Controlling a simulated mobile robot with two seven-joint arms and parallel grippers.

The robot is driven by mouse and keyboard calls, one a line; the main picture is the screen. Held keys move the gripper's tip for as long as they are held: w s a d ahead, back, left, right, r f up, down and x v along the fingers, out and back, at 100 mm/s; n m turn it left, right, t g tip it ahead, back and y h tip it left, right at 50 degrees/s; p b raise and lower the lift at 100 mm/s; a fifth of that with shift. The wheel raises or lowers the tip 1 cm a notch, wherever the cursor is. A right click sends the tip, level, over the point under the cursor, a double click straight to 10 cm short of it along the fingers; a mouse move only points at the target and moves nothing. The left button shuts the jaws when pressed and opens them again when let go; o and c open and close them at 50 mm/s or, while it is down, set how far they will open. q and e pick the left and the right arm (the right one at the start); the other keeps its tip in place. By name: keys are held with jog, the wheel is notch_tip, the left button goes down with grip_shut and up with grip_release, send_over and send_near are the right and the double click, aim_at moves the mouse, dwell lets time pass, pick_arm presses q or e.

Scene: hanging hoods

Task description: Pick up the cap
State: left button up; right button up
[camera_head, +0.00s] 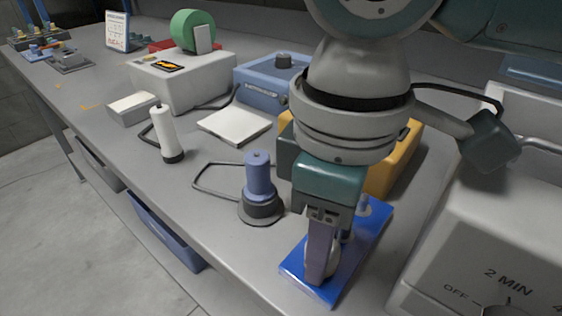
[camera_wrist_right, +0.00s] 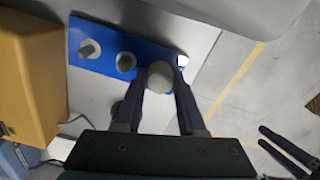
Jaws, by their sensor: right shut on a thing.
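My right gripper (camera_head: 322,262) points down over the blue board (camera_head: 364,244) at the bench's front. In the right wrist view its two dark fingers (camera_wrist_right: 160,103) are shut on a rounded pale grey cap (camera_wrist_right: 160,76), with one finger on each side. In the head view the fingers mostly hide the cap. The blue board (camera_wrist_right: 92,62) also shows in the wrist view, with a grey peg and a round grey piece on it. I cannot tell whether the cap touches the board. Two dark, parallel fingers of my left gripper (camera_wrist_right: 286,147) show apart and empty over the floor in the wrist view.
A white machine with dial markings (camera_head: 470,240) stands close on the right. A yellow box (camera_head: 398,165) is behind the gripper. A blue-grey cylinder (camera_head: 260,180) on a dark base and a white cylinder (camera_head: 164,133) stand left.

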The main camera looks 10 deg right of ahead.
grip_shut()
jog(key=shift+r, duration=0.5)
notch_tip(320, 180, up, 19)
jog(key=p, duration=0.4)
jog(key=shift+p, duration=0.4)
